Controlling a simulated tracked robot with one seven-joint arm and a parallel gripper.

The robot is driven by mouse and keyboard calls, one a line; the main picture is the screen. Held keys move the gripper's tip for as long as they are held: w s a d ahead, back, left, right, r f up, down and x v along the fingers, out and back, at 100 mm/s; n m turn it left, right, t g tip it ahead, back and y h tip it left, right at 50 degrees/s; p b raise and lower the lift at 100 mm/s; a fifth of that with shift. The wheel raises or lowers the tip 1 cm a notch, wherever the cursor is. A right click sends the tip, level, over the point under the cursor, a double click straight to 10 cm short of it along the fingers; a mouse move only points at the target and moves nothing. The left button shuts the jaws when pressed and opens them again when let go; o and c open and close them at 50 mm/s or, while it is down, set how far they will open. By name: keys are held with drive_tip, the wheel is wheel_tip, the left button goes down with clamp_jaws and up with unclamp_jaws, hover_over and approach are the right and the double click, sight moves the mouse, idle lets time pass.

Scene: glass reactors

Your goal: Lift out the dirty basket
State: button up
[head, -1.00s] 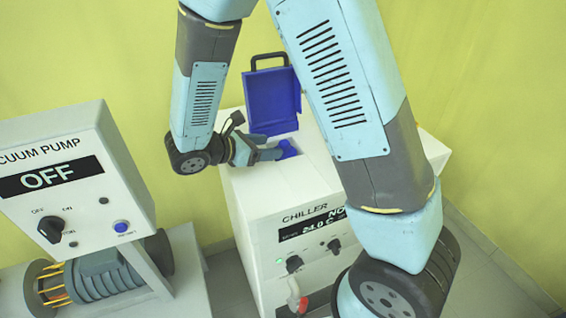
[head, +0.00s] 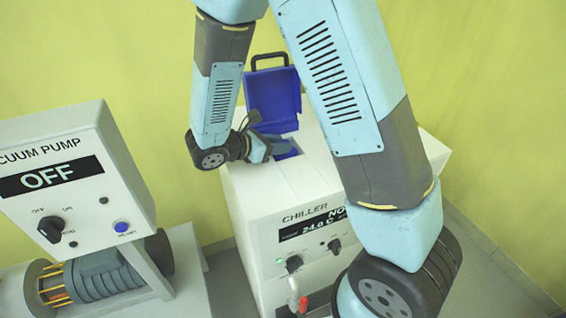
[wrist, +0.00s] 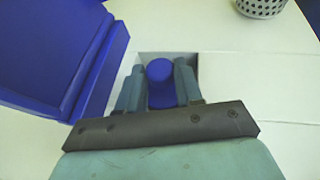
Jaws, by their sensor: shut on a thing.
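My gripper (wrist: 159,92) is shut on a blue round-topped handle (wrist: 160,70), with one finger on each side of it. The handle stands in a rectangular opening (wrist: 188,60) in the white top of the chiller (head: 240,185). What is below the handle, including the basket body, is hidden by my fingers and the opening. In the head view my gripper (head: 283,146) reaches into the opening from the left. The blue lid (head: 273,95) stands open behind it, and also shows at the left in the wrist view (wrist: 50,45).
A white perforated basket (wrist: 262,6) is partly in view at the wrist view's top right edge. The vacuum pump (head: 60,180) stands to the left, its display reading OFF. My own arm covers the chiller's right side.

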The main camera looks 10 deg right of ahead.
clamp_jaws()
drive_tip(key=shift+r, duration=0.15)
